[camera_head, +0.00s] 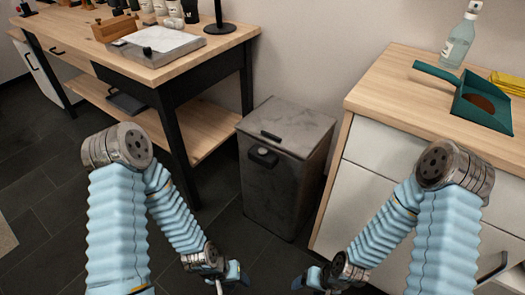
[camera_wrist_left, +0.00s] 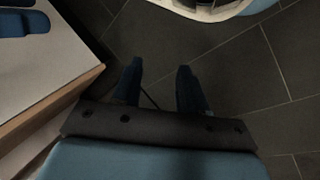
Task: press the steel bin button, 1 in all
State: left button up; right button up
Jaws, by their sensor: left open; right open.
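The steel bin (camera_head: 285,165) stands on the floor between the wooden table and the white cabinet. Its lid is closed. The dark bin button (camera_head: 263,156) sits at the upper front of the bin. My left gripper (camera_head: 234,280) is low in front of the bin, apart from it. In the left wrist view my left gripper (camera_wrist_left: 160,88) is open and empty above the floor. My right gripper (camera_head: 305,281) is also low in front of the bin, to the right of the left one, and apart from it; its fingers are small in view. Neither gripper touches the button.
The wooden table (camera_head: 180,70) with a lower shelf stands at the left, holding a tray (camera_head: 160,47) and jars. The white cabinet (camera_head: 385,165) at the right carries a bottle (camera_head: 459,40), a green dustpan (camera_head: 482,112) and a yellow cloth (camera_head: 508,83). Dark tiled floor is free before the bin.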

pick_arm(q)
grip_shut()
dwell(1.5)
